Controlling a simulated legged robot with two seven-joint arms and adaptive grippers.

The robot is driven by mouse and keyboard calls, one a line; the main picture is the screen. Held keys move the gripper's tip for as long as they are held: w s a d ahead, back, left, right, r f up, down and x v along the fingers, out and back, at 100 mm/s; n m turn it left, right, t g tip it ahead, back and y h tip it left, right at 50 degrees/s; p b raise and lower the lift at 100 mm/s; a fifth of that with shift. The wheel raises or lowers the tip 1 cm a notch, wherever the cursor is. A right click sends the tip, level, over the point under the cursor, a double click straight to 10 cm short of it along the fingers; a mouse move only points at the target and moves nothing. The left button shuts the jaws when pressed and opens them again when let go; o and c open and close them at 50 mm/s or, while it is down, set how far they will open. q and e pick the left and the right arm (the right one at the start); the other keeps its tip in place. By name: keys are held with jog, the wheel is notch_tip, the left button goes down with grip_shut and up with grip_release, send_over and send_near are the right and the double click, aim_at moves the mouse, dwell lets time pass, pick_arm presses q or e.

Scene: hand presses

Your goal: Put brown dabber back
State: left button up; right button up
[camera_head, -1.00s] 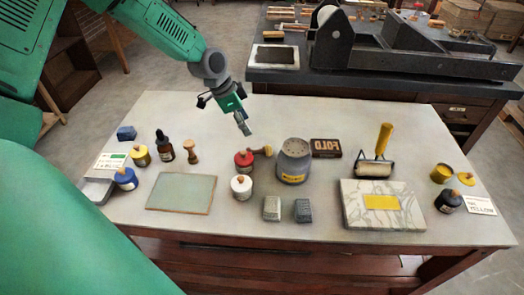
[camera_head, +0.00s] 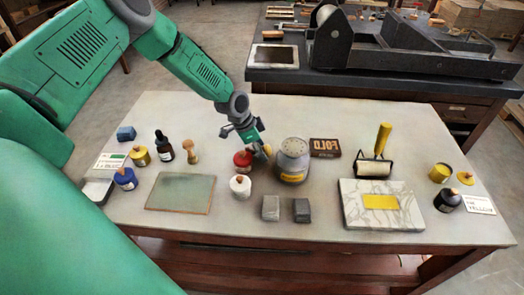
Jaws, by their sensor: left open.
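A small brown wooden dabber (camera_head: 267,151) lies between the red ink pot (camera_head: 243,161) and the grey can with holes in its top (camera_head: 293,160). My left gripper (camera_head: 259,145) is open, pointing down right at this dabber, and hides part of it. I cannot tell whether the fingers touch it. Another brown wooden dabber (camera_head: 193,152) stands upright on the table to the left, beside a dark dropper bottle (camera_head: 164,148). My right gripper is out of view.
A white pot (camera_head: 240,186) and two grey blocks (camera_head: 286,209) are in front. A glass plate (camera_head: 180,194) lies left. A dark box (camera_head: 325,148) lies behind the can.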

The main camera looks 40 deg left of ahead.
pick_arm(q)
jog(key=shift+c, duration=0.4)
jog(key=shift+a+f, duration=0.1)
grip_shut()
